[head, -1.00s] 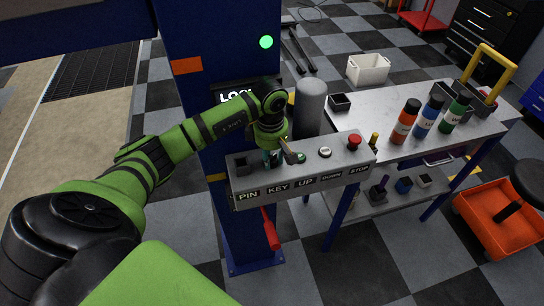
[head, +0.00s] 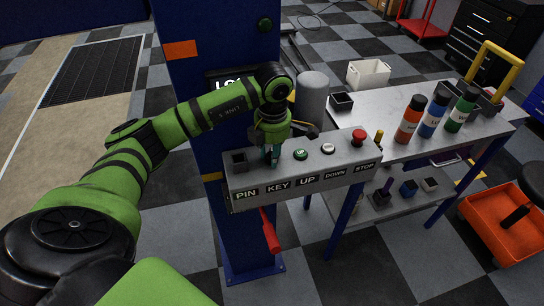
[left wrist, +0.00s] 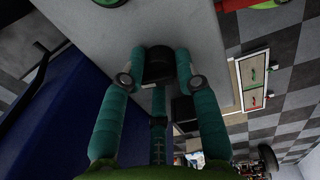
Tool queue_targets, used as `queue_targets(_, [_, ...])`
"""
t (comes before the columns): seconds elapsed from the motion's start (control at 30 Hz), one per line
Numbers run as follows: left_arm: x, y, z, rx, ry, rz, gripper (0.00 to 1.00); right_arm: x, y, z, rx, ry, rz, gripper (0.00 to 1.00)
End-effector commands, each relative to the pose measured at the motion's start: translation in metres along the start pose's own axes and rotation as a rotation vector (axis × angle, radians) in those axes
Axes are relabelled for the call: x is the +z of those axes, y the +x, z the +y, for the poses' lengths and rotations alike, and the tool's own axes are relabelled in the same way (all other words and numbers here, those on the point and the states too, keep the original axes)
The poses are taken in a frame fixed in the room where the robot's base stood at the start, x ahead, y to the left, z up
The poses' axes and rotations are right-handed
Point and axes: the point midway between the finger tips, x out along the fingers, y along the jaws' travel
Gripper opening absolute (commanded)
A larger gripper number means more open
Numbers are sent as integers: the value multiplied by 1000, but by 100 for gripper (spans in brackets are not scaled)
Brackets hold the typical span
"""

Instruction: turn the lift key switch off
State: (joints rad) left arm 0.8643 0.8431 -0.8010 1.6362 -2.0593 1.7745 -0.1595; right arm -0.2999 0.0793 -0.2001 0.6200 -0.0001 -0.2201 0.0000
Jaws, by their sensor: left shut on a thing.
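The grey control box (head: 330,170) is fixed to the blue column, with a front edge lettered PIN, KEY, UP, DOWN and STOP. My left gripper (head: 271,160) points down at its top face at the KEY place and is shut on the lift key switch, which it hides in the head view. In the left wrist view the dark key switch (left wrist: 158,62) shows between the teal fingertips of my left gripper (left wrist: 161,80). The lamp (head: 265,25) on the column is dark. My right gripper is out of view.
A green UP button (head: 301,154), a white DOWN button (head: 328,148) and a red STOP button (head: 358,137) stand close right of the gripper. A dark square socket (head: 239,160) is to its left. A workbench (head: 385,110) with bottles stands at right.

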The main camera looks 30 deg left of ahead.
Motion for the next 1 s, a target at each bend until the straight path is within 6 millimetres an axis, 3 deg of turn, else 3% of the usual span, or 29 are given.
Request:
queue_targets(0.4, [-1,2,0,-1,-195,13,0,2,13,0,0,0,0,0])
queue_targets(0.97, [-1,1,-1,-2,-224,14,0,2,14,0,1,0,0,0])
queue_targets(1.0, [-1,1,-1,-2,-224,15,44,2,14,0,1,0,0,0])
